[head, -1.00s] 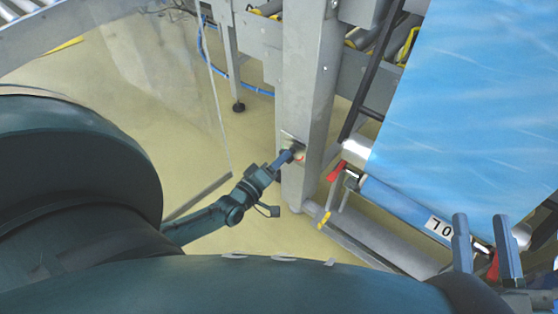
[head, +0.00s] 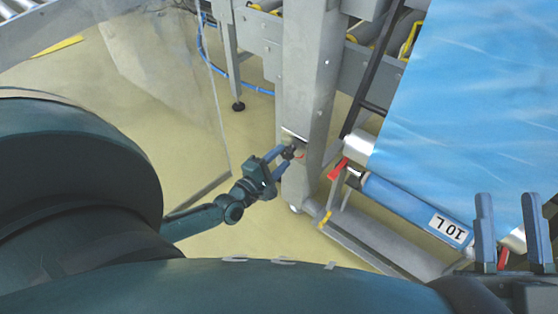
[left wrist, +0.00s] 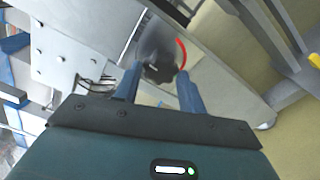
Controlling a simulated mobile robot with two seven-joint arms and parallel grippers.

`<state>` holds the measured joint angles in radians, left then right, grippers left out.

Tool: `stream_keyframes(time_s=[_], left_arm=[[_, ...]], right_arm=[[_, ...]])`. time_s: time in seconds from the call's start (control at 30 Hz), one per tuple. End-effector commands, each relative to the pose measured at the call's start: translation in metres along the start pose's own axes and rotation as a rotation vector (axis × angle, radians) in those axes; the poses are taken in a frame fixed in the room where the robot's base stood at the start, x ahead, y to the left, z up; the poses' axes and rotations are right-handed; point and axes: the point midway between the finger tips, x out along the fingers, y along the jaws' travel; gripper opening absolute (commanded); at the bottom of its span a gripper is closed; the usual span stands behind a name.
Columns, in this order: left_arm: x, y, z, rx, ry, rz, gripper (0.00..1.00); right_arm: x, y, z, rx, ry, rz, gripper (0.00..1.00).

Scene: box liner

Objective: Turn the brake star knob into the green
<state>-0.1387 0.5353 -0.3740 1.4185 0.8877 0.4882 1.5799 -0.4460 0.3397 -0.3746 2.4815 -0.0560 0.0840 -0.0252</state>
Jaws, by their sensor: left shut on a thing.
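The brake star knob is a small dark knob (left wrist: 158,73) on a grey plate on the steel post (head: 308,90). It also shows small in the head view (head: 289,153). A red arc (left wrist: 182,53) curves beside it on the plate; no green is distinguishable. My left gripper (head: 285,160) is at the post, with its blue fingers on either side of the knob, shut on it. The fingers also frame it in the left wrist view (left wrist: 160,82). My right gripper (head: 511,228) is at the lower right, its fingers apart and empty.
A blue film sheet (head: 470,100) hangs at the right above a blue roller labelled 10 L (head: 400,200). A red lever (head: 338,170) is right of the post. A clear panel (head: 165,90) stands left. Open floor (head: 215,240) lies below the left gripper.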

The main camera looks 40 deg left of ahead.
Motion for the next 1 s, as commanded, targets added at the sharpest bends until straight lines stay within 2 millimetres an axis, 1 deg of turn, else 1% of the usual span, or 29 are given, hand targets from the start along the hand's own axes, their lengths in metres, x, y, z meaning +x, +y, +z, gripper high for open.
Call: stream_keyframes(time_s=[0.3, 0.7, 0.73, 1.0], left_arm=[[-0.0003, -0.0006, 0.0002, -0.076, 0.0, -0.001, 0.18], [-0.0002, -0.0004, 0.0003, -0.081, 0.0, -0.001, 0.18], [-0.0002, -0.0004, 0.0003, -0.081, 0.0, -0.001, 0.41], [-0.0001, -0.0003, 0.0002, -0.08, 0.0, -0.001, 0.62]], right_arm=[[0.0025, 0.0016, -0.0043, -0.023, 0.029, -0.007, 0.36], [0.0026, 0.0021, -0.0052, -0.023, 0.032, -0.005, 0.36], [0.0027, 0.0021, -0.0052, -0.022, 0.032, -0.005, 0.36], [0.003, 0.0024, -0.0055, -0.02, 0.033, -0.002, 0.36]])
